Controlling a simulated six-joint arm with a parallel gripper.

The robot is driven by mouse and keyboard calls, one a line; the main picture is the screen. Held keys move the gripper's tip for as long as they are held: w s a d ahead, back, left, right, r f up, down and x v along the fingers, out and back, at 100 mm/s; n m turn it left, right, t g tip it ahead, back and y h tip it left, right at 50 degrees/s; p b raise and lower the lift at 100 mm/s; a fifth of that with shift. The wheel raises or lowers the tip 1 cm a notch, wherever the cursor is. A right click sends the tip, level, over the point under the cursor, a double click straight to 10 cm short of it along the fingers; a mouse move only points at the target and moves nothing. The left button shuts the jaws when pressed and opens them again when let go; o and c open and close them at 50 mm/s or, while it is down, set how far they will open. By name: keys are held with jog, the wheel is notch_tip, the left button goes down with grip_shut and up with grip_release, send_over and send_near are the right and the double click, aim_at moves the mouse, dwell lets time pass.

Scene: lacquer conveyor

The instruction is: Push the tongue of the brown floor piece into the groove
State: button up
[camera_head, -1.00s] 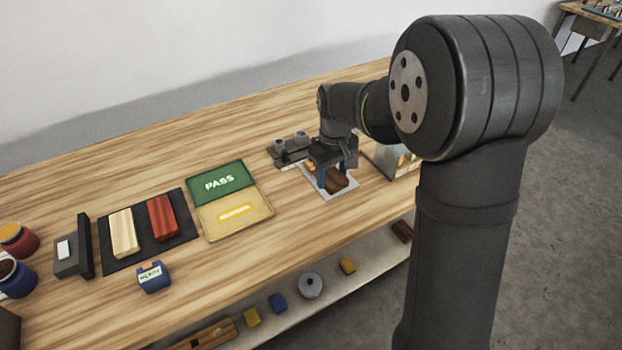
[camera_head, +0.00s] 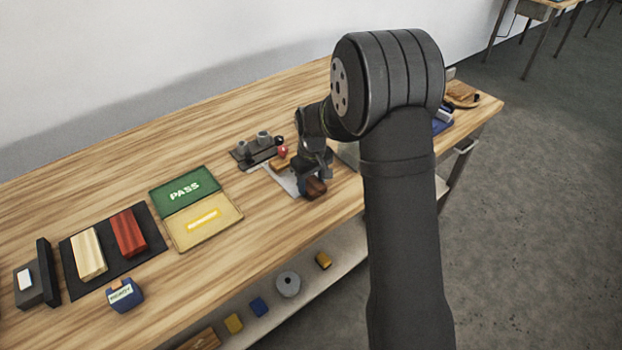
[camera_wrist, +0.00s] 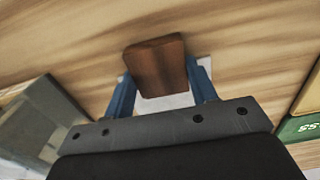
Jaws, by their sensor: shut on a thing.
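The brown floor piece (camera_wrist: 157,67) is held between the two blue fingers of my gripper (camera_wrist: 163,88) in the wrist view. In the head view the brown piece (camera_head: 314,187) shows just below my gripper (camera_head: 308,176), over the front part of a white sheet (camera_head: 284,180). A lighter tan wooden piece (camera_head: 281,163) lies behind my gripper on the sheet, partly hidden by it. I cannot make out the tongue or the groove, nor whether the two pieces touch.
A dark fixture with grey knobs (camera_head: 257,150) stands behind the sheet. A green and yellow PASS board (camera_head: 190,190) lies to the left. Further left, a black mat (camera_head: 72,270) bears a pale and a red block. The wood between board and sheet is clear.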

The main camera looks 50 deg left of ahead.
jog(key=shift+a, duration=2.9)
jog(key=shift+a, duration=0.2)
jog(key=shift+a, duration=0.3)
jog(key=shift+a, duration=0.65)
jog(key=o, duration=1.1)
jog(key=shift+c, duration=0.2)
